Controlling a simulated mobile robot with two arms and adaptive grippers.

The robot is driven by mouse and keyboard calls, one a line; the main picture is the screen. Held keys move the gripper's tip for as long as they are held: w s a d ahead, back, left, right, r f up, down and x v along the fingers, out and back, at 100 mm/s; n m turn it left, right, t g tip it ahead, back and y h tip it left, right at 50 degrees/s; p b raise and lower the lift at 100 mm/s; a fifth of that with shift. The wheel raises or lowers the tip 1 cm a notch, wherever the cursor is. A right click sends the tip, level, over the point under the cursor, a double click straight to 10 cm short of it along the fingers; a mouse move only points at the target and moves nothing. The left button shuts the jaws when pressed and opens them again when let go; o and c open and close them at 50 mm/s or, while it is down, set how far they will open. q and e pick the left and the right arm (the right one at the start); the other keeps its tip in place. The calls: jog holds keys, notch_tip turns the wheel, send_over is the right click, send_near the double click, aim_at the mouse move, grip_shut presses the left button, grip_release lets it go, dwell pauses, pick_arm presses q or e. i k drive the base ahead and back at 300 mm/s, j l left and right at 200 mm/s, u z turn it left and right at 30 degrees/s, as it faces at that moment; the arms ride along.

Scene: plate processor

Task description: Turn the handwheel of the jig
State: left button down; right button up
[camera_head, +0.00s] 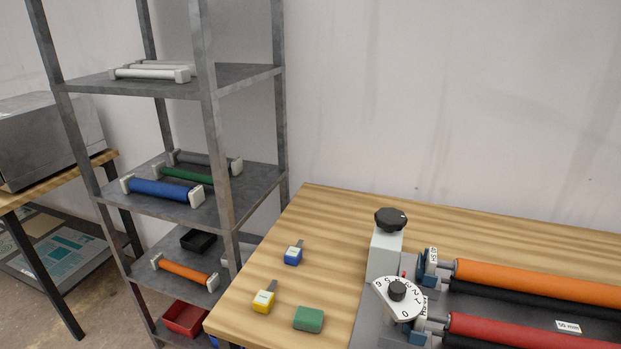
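The jig (386,253) stands at the right of the wooden table as a light grey block on a grey base. A black handwheel (390,218) sits on top of the block. In front of it is a white numbered dial (400,298) with a black knob (397,290) at its centre. An orange roller (540,283) and a red roller (520,332) run from the jig out of the right edge. Neither gripper shows in the head view.
The wooden table (320,222) holds a blue-labelled tool (293,255), a yellow one (264,300) and a green block (308,318). A grey metal shelf (240,78) with several coloured rollers stands at the left. The table's back left is clear.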

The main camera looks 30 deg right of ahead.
aim_at(391, 219)
jog(key=z, duration=1.35)
